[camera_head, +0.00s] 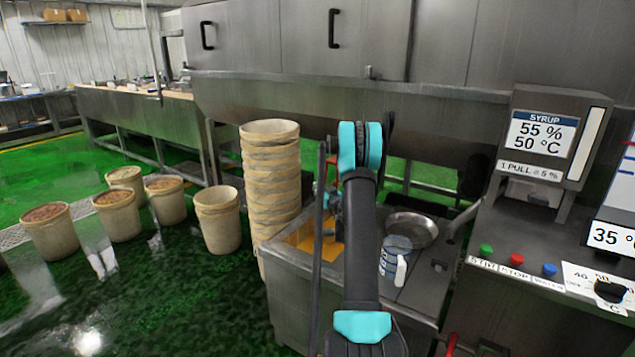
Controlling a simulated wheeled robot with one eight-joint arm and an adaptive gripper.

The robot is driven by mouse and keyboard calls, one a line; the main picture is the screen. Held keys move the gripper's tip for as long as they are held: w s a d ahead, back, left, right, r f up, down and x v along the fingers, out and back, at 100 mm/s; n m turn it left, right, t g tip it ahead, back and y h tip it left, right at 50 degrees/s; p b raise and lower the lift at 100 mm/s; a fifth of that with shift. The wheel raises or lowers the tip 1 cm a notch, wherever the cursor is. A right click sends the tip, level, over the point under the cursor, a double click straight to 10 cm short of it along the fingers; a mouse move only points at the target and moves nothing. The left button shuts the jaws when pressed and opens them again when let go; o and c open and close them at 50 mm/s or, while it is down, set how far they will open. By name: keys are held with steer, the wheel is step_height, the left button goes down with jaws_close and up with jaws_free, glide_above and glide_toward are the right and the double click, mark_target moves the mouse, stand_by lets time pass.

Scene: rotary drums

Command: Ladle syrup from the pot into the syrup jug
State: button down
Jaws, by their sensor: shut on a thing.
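My gripper (331,203) is mostly hidden behind my black and teal arm, above the syrup area. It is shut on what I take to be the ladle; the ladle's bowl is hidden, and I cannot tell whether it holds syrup.
A round metal pan (412,229) lies behind the jug. A tall stack of tubs (271,170) stands close to the pot's left. The control panel (520,262) and syrup display (541,134) are at the right. Several tubs stand on the green floor at the left.

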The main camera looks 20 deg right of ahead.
step_height(320, 180, down, 10)
stand_by(0.7)
steer(key=shift+r, duration=0.1)
stand_by(1.1)
step_height(320, 180, up, 23)
stand_by(1.8)
steer(key=shift+d, duration=0.1)
stand_by(0.8)
